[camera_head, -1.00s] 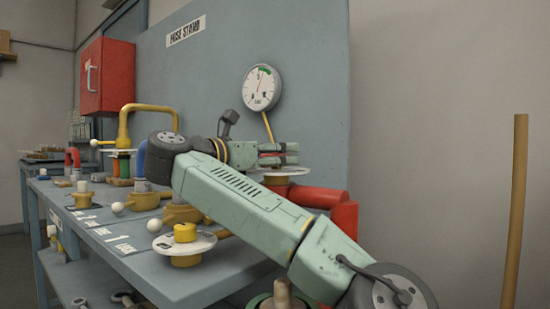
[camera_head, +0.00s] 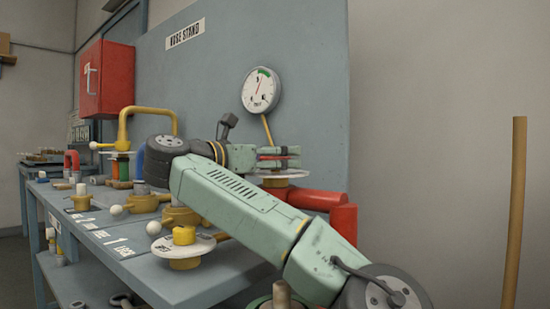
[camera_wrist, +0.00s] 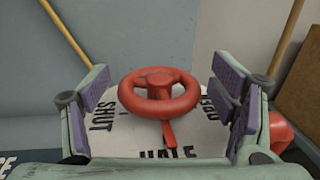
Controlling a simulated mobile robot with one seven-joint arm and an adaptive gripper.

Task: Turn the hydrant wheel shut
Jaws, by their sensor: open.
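The red hydrant wheel (camera_wrist: 158,93) stands in the middle of the wrist view, above a white dial plate (camera_wrist: 190,138) marked SHUT, HALF and a third partly hidden word. A red pointer (camera_wrist: 169,133) under the wheel points toward HALF. My gripper (camera_wrist: 160,98) is open, with one purple-padded finger on each side of the wheel and a gap on both sides. In the head view my gripper (camera_head: 280,157) reaches over the plate (camera_head: 283,174) on the red pipe (camera_head: 325,199). The wheel is mostly hidden there by the fingers.
A round gauge (camera_head: 261,91) is on the blue-grey panel behind. A bench (camera_head: 150,266) at left carries yellow valves, including one with a white dial (camera_head: 165,247). A red box (camera_head: 107,78) hangs on the wall. A tan pole (camera_head: 515,210) stands at right.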

